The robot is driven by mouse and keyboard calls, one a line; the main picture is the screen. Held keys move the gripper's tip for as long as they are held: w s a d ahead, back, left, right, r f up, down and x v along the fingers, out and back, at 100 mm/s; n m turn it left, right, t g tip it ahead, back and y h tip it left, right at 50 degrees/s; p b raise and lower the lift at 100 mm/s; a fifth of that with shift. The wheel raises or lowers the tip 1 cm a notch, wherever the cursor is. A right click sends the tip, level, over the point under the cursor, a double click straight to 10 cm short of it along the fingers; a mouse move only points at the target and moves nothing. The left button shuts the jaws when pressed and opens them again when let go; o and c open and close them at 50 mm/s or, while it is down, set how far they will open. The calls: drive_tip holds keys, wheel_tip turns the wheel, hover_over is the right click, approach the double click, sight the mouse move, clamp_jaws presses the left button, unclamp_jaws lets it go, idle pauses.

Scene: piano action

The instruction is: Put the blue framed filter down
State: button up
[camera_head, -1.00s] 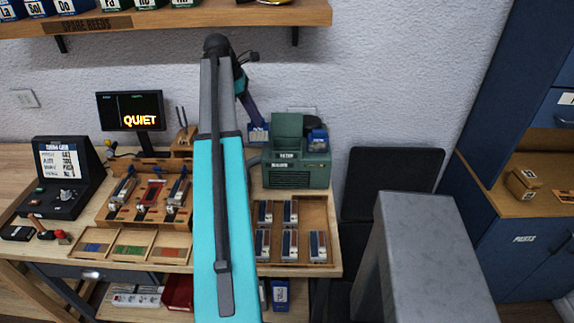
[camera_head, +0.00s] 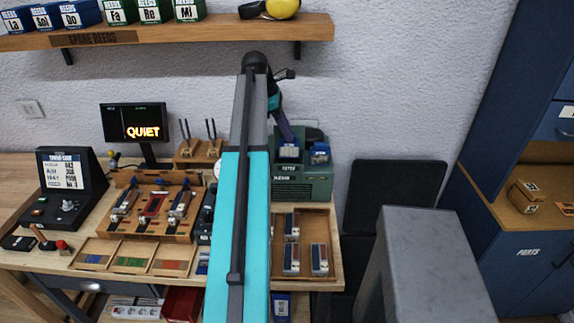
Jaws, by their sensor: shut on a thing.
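The blue framed filter (camera_head: 289,150) is at the end of my arm, over the upper left of the green filter unit (camera_head: 302,187). My gripper (camera_head: 286,137) is small and dark here, and it is shut on the filter. The finger contact is too small to make out. I cannot tell whether the filter touches the unit. A second blue piece (camera_head: 320,153) sits at the top right of the unit, just right of the held filter. My arm hides the unit's left side.
A wooden tray (camera_head: 305,218) with several reed blocks lies in front of the unit. A wooden rack (camera_head: 150,205), a monitor (camera_head: 135,122) and a tuning device (camera_head: 64,185) stand to the left. A shelf (camera_head: 170,38) with boxes is above.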

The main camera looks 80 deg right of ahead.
sight(287, 154)
drive_tip(key=shift+f+p, duration=0.75)
drive_tip(key=shift+f, duration=2)
drive_tip(key=shift+f+p, duration=0.6)
drive_tip(key=shift+f, duration=1.25)
drive_tip(key=shift+f, duration=0.15)
drive_tip(key=o, duration=0.9)
drive_tip(key=shift+r, duration=0.2)
drive_tip(key=shift+b+v, duration=1.55)
drive_tip(key=shift+v, duration=4.4)
